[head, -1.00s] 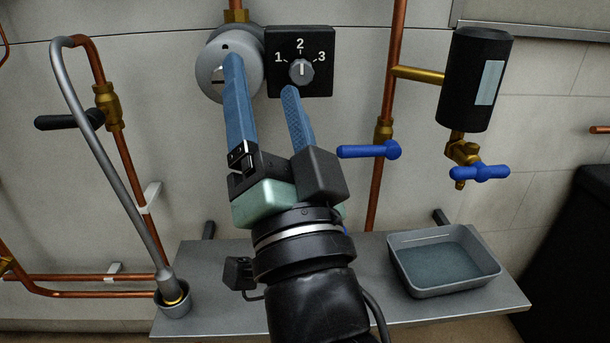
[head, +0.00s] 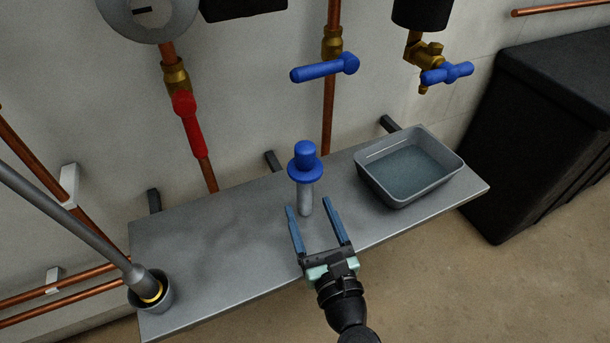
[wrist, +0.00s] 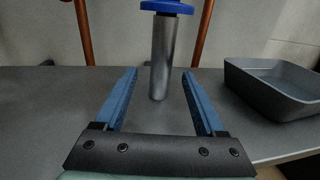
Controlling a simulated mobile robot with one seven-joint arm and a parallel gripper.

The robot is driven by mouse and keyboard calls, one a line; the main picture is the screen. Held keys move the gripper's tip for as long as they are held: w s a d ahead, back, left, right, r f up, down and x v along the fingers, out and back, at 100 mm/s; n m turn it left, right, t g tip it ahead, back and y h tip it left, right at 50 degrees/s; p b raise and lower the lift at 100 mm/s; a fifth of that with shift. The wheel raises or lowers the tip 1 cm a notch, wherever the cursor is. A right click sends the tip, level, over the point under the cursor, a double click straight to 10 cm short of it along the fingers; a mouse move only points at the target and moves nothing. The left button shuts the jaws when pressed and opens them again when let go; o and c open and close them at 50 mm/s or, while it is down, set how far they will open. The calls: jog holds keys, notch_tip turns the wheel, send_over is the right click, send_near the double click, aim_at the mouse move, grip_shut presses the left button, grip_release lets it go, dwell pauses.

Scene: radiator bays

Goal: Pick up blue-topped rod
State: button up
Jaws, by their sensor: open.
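The blue-topped rod (head: 305,178) stands upright on the grey shelf (head: 215,250). It has a blue knob and flange above a silver shaft. My gripper (head: 314,210) is open and empty, low over the shelf in front of the rod. Its two blue fingers point toward the shaft. In the wrist view the silver shaft (wrist: 159,60) stands beyond the gap between the fingertips, roughly centred and a little left, and the top of the blue part is cut off. I see no contact between fingers and rod.
A grey tray (head: 386,187) stands on the shelf to the right of the rod. A cup (head: 152,310) holding a grey hose end sits at the shelf's left. Copper pipes carry a red lever (head: 187,123) and a blue lever (head: 325,68) above. The shelf's left-middle is clear.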

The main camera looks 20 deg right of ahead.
aim_at(301, 184)
jog(key=shift+w+d+f+b, duration=0.1)
jog(key=shift+w+d+b, duration=0.1)
jog(key=shift+w, duration=1.05)
jog(key=shift+w+d+r+b, duration=0.15)
jog(key=shift+w+b, duration=0.1)
jog(key=shift+w, duration=0.95)
jog(key=shift+w+d+f+b, duration=0.15)
jog(key=shift+w+b, duration=0.05)
jog(key=shift+w, duration=1.05)
grip_shut()
